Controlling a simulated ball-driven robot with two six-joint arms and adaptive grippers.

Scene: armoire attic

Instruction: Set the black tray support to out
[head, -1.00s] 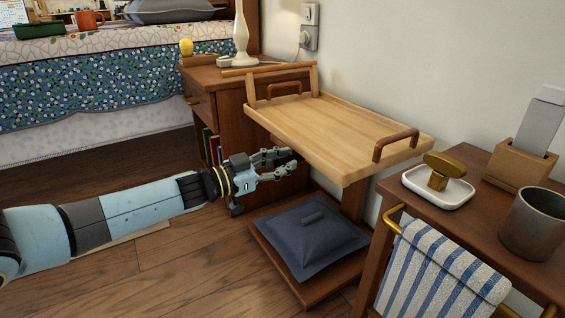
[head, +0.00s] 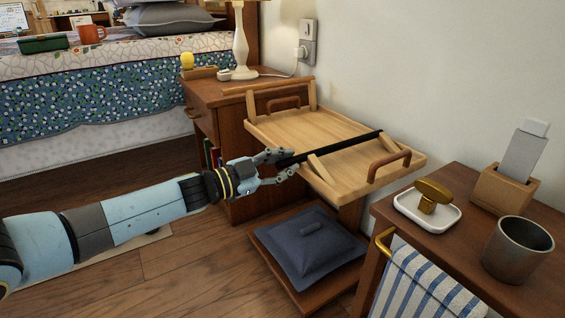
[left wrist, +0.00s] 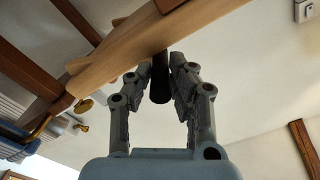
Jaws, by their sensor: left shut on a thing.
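The black tray support (head: 340,146) is a dark bar lying slantwise over the wooden tray (head: 345,187), its near end at my left gripper and its far end toward the wall side. My left gripper (head: 288,163) is at the tray's left edge, shut on the near end of the bar. In the left wrist view, the dark bar (left wrist: 159,80) stands between the fingers (left wrist: 164,82), under the light wooden tray edge (left wrist: 135,50). Two light wooden slats lie beside the bar on the tray. My right gripper is in neither current view.
A nightstand with a lamp (head: 240,45) stands behind the tray. A blue cushion (head: 308,245) lies on a low shelf below. At right, a side table holds a soap dish (head: 427,212), a metal cup (head: 517,250) and a wooden holder (head: 500,190). The floor at left is open.

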